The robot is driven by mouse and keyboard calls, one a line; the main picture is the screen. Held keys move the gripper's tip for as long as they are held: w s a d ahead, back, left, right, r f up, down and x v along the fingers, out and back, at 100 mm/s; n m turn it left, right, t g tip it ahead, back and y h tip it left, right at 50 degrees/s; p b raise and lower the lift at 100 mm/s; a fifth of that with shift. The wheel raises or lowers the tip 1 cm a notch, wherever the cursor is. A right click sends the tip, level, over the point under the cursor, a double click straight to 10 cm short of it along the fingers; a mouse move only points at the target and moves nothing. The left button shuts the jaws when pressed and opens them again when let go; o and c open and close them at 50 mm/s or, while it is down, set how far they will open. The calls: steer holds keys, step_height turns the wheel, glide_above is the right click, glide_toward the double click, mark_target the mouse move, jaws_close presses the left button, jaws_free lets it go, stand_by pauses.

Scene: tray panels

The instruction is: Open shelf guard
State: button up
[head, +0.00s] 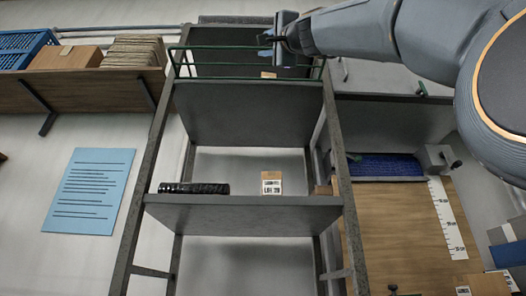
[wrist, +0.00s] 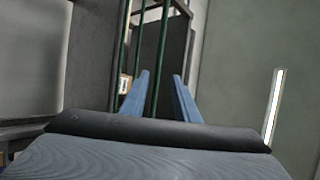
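The shelf guard (head: 222,64) is a green rail frame across the front of the top shelf in the head view. Its green bars also show ahead of my gripper in the wrist view (wrist: 158,62). My gripper (head: 266,38) is at the top of the rack, close to the guard's upper rail, right of its middle. In the wrist view, the two blue fingers (wrist: 160,78) stand apart, and a green bar shows in the gap between them. I cannot tell whether they touch it. Part of the guard's upper right is hidden behind my gripper and arm.
A grey rack (head: 245,215) holds a black roll (head: 193,188) and a labelled box (head: 271,184) on its middle shelf. A small tag (head: 268,75) sits behind the guard. A wooden shelf (head: 90,88) with boxes is at left; a wooden bench (head: 395,235) is at right.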

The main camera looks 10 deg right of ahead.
step_height(320, 180, down, 6)
steer(key=d+b, duration=0.2)
steer(key=b, duration=0.4)
steer(key=shift+w+d+r, duration=0.2)
steer(key=shift+w+d, duration=0.1)
steer(key=shift+c, duration=0.3)
